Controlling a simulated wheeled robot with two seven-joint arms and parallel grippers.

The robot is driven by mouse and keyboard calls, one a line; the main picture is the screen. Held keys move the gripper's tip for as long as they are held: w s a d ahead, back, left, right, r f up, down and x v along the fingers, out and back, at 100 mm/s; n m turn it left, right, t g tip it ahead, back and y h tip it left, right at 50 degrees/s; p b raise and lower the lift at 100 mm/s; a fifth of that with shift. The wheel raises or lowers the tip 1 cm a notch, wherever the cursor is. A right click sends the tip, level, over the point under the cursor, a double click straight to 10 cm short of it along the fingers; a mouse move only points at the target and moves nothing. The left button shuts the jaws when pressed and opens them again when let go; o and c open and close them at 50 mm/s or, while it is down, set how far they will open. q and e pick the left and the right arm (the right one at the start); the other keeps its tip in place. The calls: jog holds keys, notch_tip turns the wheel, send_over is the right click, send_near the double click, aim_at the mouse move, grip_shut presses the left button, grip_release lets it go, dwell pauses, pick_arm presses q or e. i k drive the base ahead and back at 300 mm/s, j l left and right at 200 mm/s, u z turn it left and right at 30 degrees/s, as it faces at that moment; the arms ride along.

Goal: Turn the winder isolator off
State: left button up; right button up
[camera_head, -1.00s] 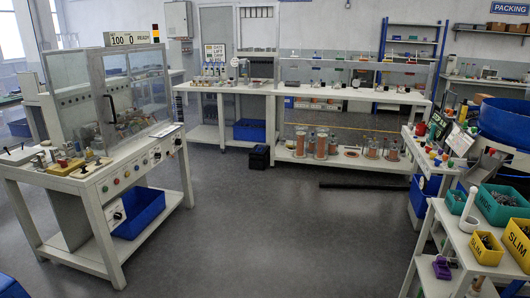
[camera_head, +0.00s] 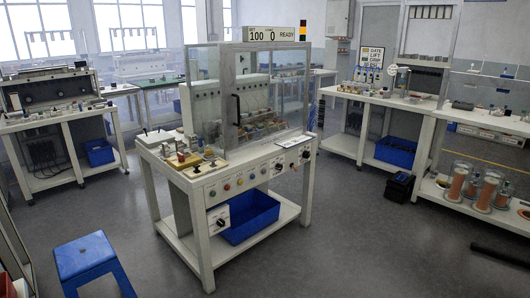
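A white machine bench (camera_head: 225,185) with a clear guarded enclosure stands in the middle of the head view. A display (camera_head: 270,34) above it reads 100, 0 and READY. A white box with a black rotary knob (camera_head: 219,221) is mounted low on the front leg of this bench. It looks like an isolator, but I cannot read its label or its knob position. A row of coloured buttons and black knobs runs along the front panel (camera_head: 240,180). Neither of my grippers is in view.
A blue stool (camera_head: 86,258) stands at the front left. A blue bin (camera_head: 245,213) sits on the bench's lower shelf. Other benches stand at the left (camera_head: 60,118) and right (camera_head: 440,110). A black box (camera_head: 399,187) and a dark bar (camera_head: 500,254) lie on the floor.

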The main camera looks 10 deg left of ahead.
aim_at(181, 158)
jog(key=i+l+u, duration=0.25)
jog(key=u, duration=0.15)
jog(key=i+l+u, duration=0.65)
jog(key=l+u, duration=0.2)
jog(key=i+l, duration=1.85)
jog(key=l, duration=0.15)
jog(key=i+j+u, duration=0.05)
jog(key=j, duration=0.05)
